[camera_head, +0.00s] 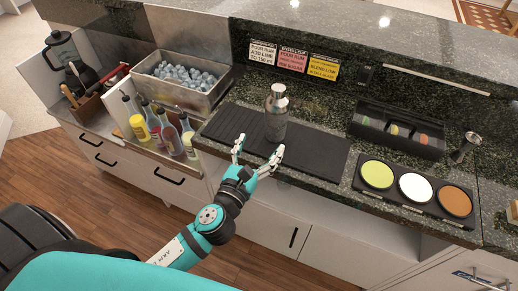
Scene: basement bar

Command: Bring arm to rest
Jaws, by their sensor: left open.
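My left gripper (257,155) is open and empty at the front edge of the black bar mat (318,154). Its fingers are spread and point toward the counter. A silver cocktail shaker (276,112) stands upright on the mat, just beyond the fingers. A gap shows between the shaker and the fingertips, though the exact distance is hard to tell. My left arm comes in from the lower left. My right gripper is not in view.
A steel ice bin (206,97) and several bottles (160,129) stand left. A black garnish tray (365,122), a jigger (465,147) and a holder with three coloured discs (397,207) are right. Three signs (292,60) are behind. Open floor (110,195) lies in front.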

